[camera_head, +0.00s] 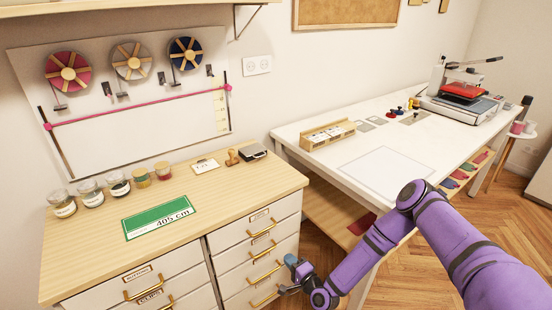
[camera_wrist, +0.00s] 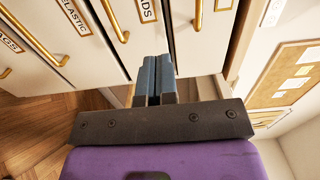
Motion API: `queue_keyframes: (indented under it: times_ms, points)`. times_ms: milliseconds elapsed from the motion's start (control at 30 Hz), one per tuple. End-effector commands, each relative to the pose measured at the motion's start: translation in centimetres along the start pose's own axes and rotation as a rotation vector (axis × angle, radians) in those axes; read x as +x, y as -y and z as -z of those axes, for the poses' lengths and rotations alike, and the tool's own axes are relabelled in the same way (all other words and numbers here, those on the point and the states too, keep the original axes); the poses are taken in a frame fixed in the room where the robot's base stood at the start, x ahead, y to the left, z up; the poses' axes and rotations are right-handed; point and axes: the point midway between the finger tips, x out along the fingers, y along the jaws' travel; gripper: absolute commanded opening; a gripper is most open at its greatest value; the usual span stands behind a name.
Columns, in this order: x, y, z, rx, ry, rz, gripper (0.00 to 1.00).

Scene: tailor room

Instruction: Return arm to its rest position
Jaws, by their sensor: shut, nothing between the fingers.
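My gripper (camera_head: 292,274) is at the end of my purple arm, low in front of the right column of drawers in the head view. In the wrist view my gripper (camera_wrist: 153,78) shows its two blue-grey fingers side by side, shut with nothing between them. The fingertips point toward the white drawer fronts (camera_wrist: 150,40). I cannot tell the exact gap between them and the drawers. My arm is bent, with its elbow raised in front of the white table.
The wooden-topped drawer cabinet (camera_head: 90,235) has brass handles that stick out near my gripper. The white table (camera_head: 330,165) stands to its right. Wooden floor (camera_head: 430,270) shows below.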

Motion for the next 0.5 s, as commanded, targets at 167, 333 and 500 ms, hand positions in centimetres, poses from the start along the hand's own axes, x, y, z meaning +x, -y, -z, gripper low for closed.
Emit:
queue_keyframes:
  times_ms: [167,333,500]
  points:
    - [1.1,1.5,1.1,-0.061,0.036,-0.029,0.0]
    - [2.8,4.7,3.4,-0.199,0.111,-0.105,0.0]
    - [4.1,8.3,5.7,-0.346,0.181,-0.193,0.0]
